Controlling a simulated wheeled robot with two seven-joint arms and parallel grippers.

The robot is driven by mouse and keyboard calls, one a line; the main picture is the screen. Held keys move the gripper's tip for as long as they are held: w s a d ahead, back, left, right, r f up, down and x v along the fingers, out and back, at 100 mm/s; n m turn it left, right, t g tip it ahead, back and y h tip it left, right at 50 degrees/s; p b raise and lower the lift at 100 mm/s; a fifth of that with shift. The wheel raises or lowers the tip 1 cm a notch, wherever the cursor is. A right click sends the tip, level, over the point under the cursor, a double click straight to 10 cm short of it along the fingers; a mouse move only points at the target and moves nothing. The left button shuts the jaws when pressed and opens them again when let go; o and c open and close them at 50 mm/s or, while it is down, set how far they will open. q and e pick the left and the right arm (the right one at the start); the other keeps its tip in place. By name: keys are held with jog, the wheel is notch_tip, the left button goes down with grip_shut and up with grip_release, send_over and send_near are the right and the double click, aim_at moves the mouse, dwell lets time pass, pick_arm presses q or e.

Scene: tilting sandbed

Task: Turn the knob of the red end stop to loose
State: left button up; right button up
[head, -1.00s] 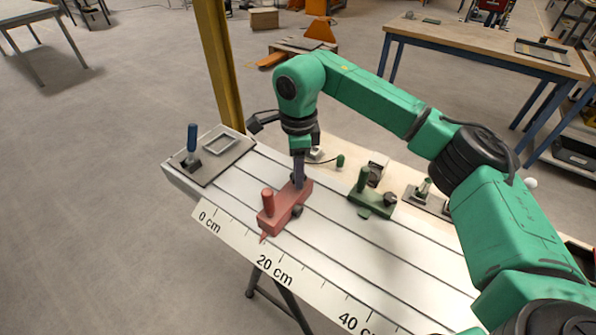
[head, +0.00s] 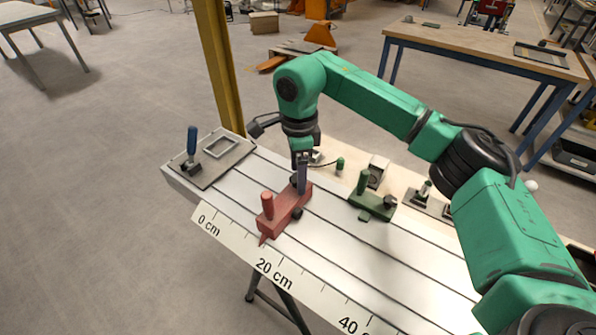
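The red end stop (head: 282,212) sits on the slotted pale bed near the ruler, with an upright red post at its front end and a small dark round part (head: 297,213) on its right side. A dark knob (head: 294,181) shows at its rear end, mostly hidden by my fingers. My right gripper (head: 302,188) points down at this knob, its fingertips at or touching it. The fingers overlap from this angle, so their gap and any hold on the knob cannot be seen. My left gripper is out of view.
A green end stop (head: 372,206) with a post and dark knob stands to the right on the bed. A plate with a blue-handled clamp (head: 192,142) is at the left end. The ruler (head: 295,285) runs along the front edge. The bed's front right is clear.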

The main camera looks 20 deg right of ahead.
notch_tip(320, 180, up, 14)
jog(key=shift+r, duration=0.25)
